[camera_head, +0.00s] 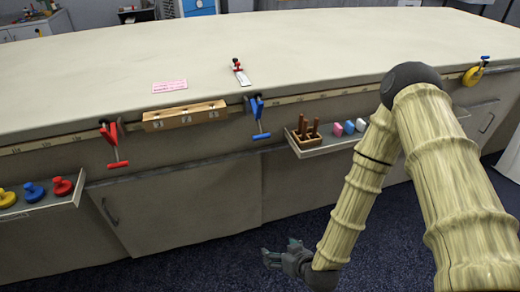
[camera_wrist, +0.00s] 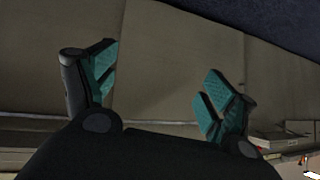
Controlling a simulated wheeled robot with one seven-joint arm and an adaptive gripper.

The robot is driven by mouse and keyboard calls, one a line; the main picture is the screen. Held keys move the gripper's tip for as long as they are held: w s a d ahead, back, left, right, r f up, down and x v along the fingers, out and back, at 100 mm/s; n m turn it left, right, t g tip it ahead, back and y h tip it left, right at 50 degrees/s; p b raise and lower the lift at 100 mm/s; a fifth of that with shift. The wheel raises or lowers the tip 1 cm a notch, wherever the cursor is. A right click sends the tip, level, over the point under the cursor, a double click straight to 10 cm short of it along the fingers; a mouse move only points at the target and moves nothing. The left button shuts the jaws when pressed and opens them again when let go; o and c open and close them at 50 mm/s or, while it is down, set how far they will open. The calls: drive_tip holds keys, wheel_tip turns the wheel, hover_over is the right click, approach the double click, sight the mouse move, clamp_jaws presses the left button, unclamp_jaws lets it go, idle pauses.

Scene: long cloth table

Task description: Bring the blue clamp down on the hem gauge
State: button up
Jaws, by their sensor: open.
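The blue clamp (camera_head: 257,112) sits on the table's front edge, its handle hanging below the edge. The hem gauge, which I take to be the small metal strip with a red and black slider (camera_head: 242,74), lies on the cloth just behind and left of the clamp. Whether the clamp touches it cannot be told. My gripper (camera_head: 282,251) is low in front of the cabinet, well below the clamp and apart from it. In the wrist view my gripper (camera_wrist: 155,80) shows its teal fingers wide apart, with nothing between them.
A red clamp (camera_head: 113,145), a wooden block with holes (camera_head: 185,117) and a yellow clamp (camera_head: 474,75) are along the front edge. A pink card (camera_head: 170,86) lies on the cloth. Shelves with knobs (camera_head: 40,206) and a peg holder (camera_head: 309,148) jut from the front.

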drive_tip(key=w+a+n+t+y+b, duration=0.1)
drive_tip(key=w+a+t+y+b, duration=0.2)
drive_tip(key=w, duration=0.4)
drive_tip(key=t+b, duration=1.5)
drive_tip(key=b, duration=0.2)
approach(261, 133)
drive_tip(key=shift+h, duration=0.4)
drive_tip(key=b+x, duration=0.2)
drive_tip(key=x, duration=0.7)
drive_tip(key=shift+w+a+r+b, duration=0.15)
drive_tip(key=shift+w+a+b, duration=0.1)
drive_tip(key=shift+b, duration=0.1)
drive_tip(key=c, duration=1.4)
drive_tip(key=shift+o, duration=0.2)
drive_tip(key=shift+r+g, duration=0.1)
drive_tip(key=shift+g, duration=0.2)
